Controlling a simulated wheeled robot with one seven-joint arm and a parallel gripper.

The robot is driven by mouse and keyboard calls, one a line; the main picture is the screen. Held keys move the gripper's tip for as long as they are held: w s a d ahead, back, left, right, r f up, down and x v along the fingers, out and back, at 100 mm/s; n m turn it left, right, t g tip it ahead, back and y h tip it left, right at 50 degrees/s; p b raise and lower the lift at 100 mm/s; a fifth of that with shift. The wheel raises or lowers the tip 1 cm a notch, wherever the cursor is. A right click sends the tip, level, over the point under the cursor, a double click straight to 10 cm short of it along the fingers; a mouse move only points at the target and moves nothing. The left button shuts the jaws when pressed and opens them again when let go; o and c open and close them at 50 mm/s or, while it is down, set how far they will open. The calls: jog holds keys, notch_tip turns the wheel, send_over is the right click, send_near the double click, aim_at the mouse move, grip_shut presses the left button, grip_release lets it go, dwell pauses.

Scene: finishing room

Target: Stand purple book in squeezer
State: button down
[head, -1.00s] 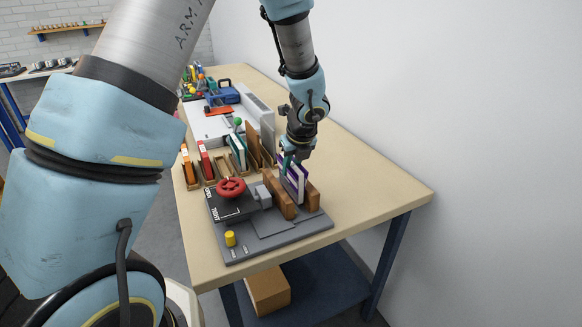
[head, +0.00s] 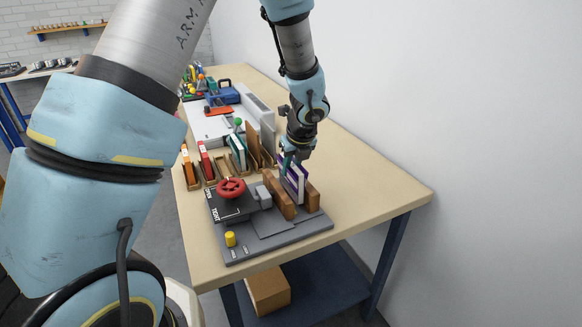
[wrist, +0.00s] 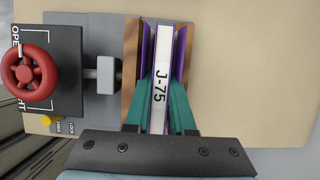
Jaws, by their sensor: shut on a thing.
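The purple book (head: 298,182) stands upright between the two wooden jaws of the squeezer, and my gripper (head: 289,162) is shut on it from above. In the wrist view the book (wrist: 160,85) shows its white edge marked J-75, with purple covers on both sides. The teal fingers of my gripper (wrist: 160,105) press on both sides of it. The squeezer (head: 279,231) has a grey base, a red handwheel (head: 231,187) and wooden jaws (head: 312,196). In the wrist view the left jaw (wrist: 131,70) is close beside the book. Whether the book's bottom touches the base is hidden.
Several books in wooden holders, among them a red one (head: 206,160) and an orange one (head: 187,166), stand behind the squeezer. A yellow knob (head: 230,239) sits on its base. The table (head: 370,192) is clear on the right, beside a white wall.

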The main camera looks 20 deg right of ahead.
jog(key=shift+f+b, duration=0.6)
jog(key=shift+f, duration=0.2)
jog(key=shift+r, duration=0.15)
jog(key=shift+r+p, duration=0.7)
jog(key=shift+p, duration=0.15)
dwell(0.6)
jog(key=shift+f+b, duration=0.6)
jog(key=shift+f, duration=0.2)
dwell(0.4)
jog(key=c, duration=1)
grip_release()
jog(key=shift+c, duration=0.2)
